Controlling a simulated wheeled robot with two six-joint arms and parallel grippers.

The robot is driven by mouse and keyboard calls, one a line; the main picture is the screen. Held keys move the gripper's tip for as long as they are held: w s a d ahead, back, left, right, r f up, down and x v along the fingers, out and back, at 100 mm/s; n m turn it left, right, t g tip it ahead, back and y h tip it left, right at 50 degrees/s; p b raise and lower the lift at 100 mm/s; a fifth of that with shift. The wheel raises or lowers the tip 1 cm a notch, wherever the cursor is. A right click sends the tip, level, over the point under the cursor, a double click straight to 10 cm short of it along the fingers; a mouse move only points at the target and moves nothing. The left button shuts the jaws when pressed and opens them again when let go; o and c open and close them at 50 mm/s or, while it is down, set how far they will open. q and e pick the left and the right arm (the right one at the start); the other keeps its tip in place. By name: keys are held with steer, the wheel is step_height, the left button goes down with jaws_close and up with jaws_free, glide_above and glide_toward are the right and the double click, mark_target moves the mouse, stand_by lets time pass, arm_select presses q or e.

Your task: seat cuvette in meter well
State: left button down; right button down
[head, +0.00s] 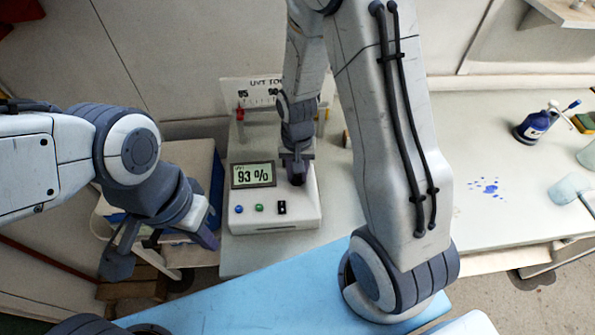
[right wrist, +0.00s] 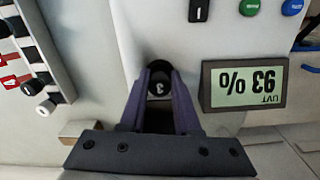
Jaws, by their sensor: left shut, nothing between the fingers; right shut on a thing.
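The white meter (head: 275,213) stands on the bench, its screen (head: 252,174) reading 93 %. My right gripper (head: 297,178) is over the right part of the meter's top. My left gripper (head: 207,238) is shut and empty, left of the meter, near the bench's edge.
A scale board (head: 262,92) with coloured markers stands behind the meter. My right arm covers the middle of the bench. A light blue surface (head: 240,300) lies in front.

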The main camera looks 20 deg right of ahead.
steer(key=shift+f, duration=0.3)
steer(key=c, duration=0.5)
jaws_free()
steer(key=shift+c, duration=0.2)
step_height(320, 180, up, 11)
steer(key=shift+f+b, duration=0.2)
steer(key=shift+b, duration=0.5)
steer(key=s+a+r+n+b, duration=0.1)
steer(key=s+a+r+n, duration=0.1)
steer(key=s+a+n, duration=0.4)
steer(key=s+a+r+n+y+b, duration=0.1)
steer(key=s+a+n, duration=0.5)
steer(key=s, duration=0.6)
steer(key=shift+a+r, duration=0.15)
steer(key=shift+r, duration=0.3)
